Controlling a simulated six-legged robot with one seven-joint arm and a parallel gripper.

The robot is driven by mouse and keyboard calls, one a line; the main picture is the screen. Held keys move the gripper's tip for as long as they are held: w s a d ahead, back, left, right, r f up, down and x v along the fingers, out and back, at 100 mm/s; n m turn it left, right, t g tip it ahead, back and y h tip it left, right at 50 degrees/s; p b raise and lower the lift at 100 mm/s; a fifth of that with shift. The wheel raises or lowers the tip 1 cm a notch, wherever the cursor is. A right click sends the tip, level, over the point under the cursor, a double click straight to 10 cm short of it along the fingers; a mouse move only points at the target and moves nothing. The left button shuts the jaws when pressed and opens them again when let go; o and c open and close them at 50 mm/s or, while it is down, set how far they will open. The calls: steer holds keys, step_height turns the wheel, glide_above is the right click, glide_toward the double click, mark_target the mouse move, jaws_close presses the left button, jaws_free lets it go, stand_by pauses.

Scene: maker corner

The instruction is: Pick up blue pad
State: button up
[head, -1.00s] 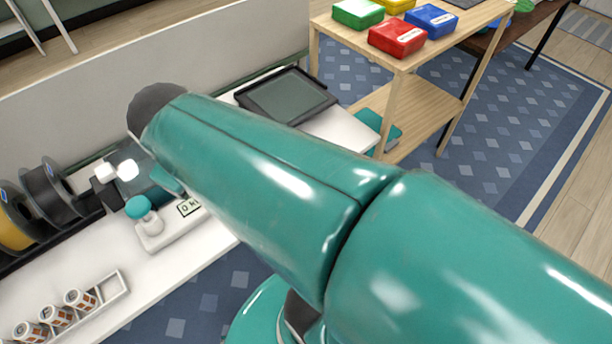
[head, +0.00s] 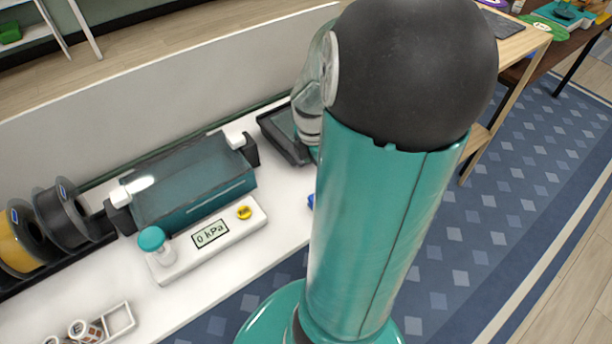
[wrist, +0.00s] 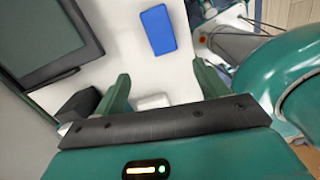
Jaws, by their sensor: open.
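The blue pad (wrist: 158,31) lies flat on the white table top in the wrist view, beyond my fingertips. In the head view only a small blue corner (head: 311,202) shows at the left edge of my arm; the rest is hidden. My gripper (wrist: 161,82) is open and empty, its two green fingers spread apart. The pad lies ahead of the gap between them and touches neither finger. My gripper is hidden behind my arm in the head view.
The teal chamber (head: 190,183) with white-and-black end clamps and the 0 kPa gauge box (head: 180,258) stand on the white table (head: 60,290). Black and yellow spools (head: 62,215) are farther left. Bare table surrounds the pad.

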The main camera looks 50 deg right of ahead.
steer(key=shift+n+y, duration=0.3)
steer(key=shift+n, duration=0.4)
steer(key=d+f, duration=0.1)
steer(key=f, duration=0.2)
steer(key=s+d+f, duration=0.1)
steer(key=f, duration=0.2)
steer(key=s+f, duration=0.1)
steer(key=f, duration=0.3)
steer(key=shift+d, duration=0.4)
steer(key=f, duration=0.5)
steer(key=shift+w+a, duration=0.15)
steer(key=shift+w, duration=0.05)
steer(key=c, duration=1.1)
